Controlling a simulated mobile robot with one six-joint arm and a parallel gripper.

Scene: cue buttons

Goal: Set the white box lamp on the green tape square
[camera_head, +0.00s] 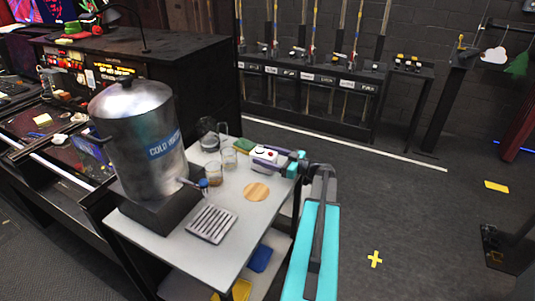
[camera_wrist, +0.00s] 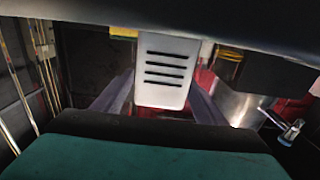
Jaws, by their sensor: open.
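The white box lamp (camera_head: 263,153) stands on the right part of the pale cart top, with a small red spot on it. In the wrist view its white face with dark slots (camera_wrist: 164,72) lies between my two fingers. My gripper (camera_head: 279,161) is open and reaches in from the right, one finger on each side of the lamp. The wrist view also shows my gripper (camera_wrist: 162,102); I cannot tell whether the fingers touch the lamp. I cannot make out a green tape square; a green and yellow block (camera_head: 244,145) lies just behind the lamp.
On the cart top (camera_head: 228,254) are a steel urn (camera_head: 138,120), two glass cups (camera_head: 229,158), a glass jug (camera_head: 211,134), a round wooden disc (camera_head: 256,191) and a slotted drip tray (camera_head: 211,224). The front right of the cart top is bare. Dark floor lies right.

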